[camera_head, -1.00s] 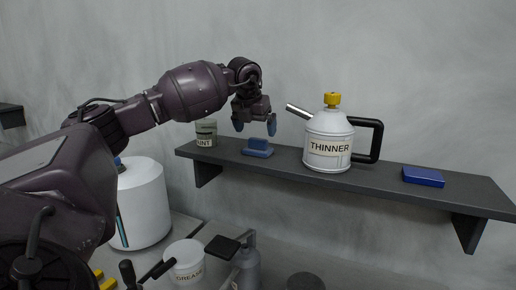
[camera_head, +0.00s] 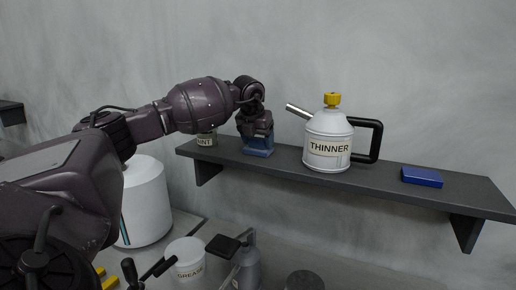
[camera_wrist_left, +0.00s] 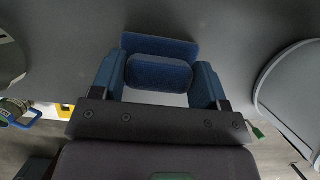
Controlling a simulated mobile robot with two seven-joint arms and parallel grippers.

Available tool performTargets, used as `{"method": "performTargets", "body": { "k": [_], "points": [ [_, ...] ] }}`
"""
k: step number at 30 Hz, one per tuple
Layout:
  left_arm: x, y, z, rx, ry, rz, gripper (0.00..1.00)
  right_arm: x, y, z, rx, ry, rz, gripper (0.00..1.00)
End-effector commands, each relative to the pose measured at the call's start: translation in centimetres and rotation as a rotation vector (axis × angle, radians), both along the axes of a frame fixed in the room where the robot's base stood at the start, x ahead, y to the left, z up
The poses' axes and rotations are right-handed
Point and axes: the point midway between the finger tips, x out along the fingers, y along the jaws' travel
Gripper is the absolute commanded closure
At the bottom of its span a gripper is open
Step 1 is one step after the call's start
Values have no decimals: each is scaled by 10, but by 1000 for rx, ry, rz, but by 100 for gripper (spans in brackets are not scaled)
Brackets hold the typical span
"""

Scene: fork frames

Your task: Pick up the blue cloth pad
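The blue cloth pad (camera_head: 258,152) lies on the dark wall shelf (camera_head: 290,172), left of the thinner can. It has a wide flat base and a narrower block on top. My left gripper (camera_head: 257,142) is lowered over it from above. In the left wrist view the pad's upper block (camera_wrist_left: 160,74) sits between the two blue fingers of my left gripper (camera_wrist_left: 158,85), with the wide base beyond it. The fingers are apart, one on each side and very close to the block; firm contact cannot be seen. My right gripper is out of view.
A white thinner can (camera_head: 327,147) with a spout and black handle stands just right of the pad. A paint tin (camera_head: 207,140) is close on the left, partly behind my arm. A darker blue block (camera_head: 422,177) lies further right. A grease tub (camera_head: 187,257) stands below.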

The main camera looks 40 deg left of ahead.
Motion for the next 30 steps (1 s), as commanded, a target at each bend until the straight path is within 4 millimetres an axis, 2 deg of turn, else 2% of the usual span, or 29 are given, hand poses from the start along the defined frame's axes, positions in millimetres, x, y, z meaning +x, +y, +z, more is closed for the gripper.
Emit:
{"method": "performTargets", "body": {
  "k": [2,10,14,20,30],
  "points": [
    [0,0,0,0,0,0,55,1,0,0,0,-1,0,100],
    [0,0,2,0,-1,0,55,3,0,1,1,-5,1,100],
    [0,0,13,1,-3,0,55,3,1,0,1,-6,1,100],
    [1,0,52,0,-7,1,55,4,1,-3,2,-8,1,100],
    [1,-1,141,-1,-6,0,55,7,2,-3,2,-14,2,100]
  ]
}}
